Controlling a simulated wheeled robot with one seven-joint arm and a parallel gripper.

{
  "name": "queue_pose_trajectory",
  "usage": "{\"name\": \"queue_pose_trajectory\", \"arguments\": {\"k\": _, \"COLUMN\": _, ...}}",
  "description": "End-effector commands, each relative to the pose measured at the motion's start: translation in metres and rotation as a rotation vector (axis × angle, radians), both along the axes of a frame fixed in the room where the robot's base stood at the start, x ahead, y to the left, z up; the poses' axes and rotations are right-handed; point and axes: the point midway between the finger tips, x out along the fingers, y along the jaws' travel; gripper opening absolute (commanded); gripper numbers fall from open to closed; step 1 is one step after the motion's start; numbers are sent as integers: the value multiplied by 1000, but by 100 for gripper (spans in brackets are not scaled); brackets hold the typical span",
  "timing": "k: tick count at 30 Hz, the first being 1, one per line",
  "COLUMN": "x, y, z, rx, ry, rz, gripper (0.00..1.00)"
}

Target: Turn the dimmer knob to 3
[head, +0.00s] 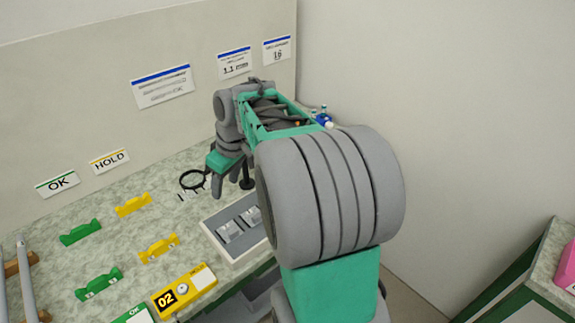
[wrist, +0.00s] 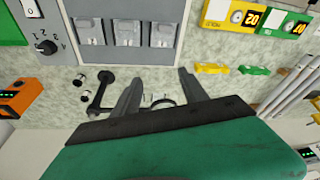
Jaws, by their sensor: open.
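In the head view my gripper (head: 231,184) is beyond the panel, near the wall.
A black stand (wrist: 101,88) with a ring is close to my fingers. An orange device (wrist: 22,97) is at the left. Yellow and green holders (head: 80,232) stand on the counter.

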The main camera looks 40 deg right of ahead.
Motion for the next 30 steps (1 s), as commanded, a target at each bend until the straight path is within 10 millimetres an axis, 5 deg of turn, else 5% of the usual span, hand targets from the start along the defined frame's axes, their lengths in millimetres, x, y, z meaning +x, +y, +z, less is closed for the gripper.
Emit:
{"name": "queue_pose_trajectory", "arguments": {"k": 3, "x": 36, "y": -94, "z": -3, "rx": 29, "ry": -13, "rz": 135, "gripper": 51}}
{"name": "queue_pose_trajectory", "arguments": {"k": 6, "x": 42, "y": -170, "z": -22, "rx": 43, "ry": -49, "rz": 260, "gripper": 51}}
{"name": "queue_pose_trajectory", "arguments": {"k": 9, "x": 30, "y": -230, "z": -45, "rx": 47, "ry": -89, "rz": 362, "gripper": 51}}
{"name": "queue_pose_trajectory", "arguments": {"k": 12, "x": 17, "y": -265, "z": -63, "rx": 45, "ry": -119, "rz": 431, "gripper": 51}}
{"name": "queue_pose_trajectory", "arguments": {"k": 16, "x": 11, "y": -278, "z": -77, "rx": 42, "ry": -134, "rz": 468, "gripper": 51}}
{"name": "queue_pose_trajectory", "arguments": {"k": 30, "x": 30, "y": -258, "z": -142, "rx": 41, "ry": -135, "rz": 466, "gripper": 51}}
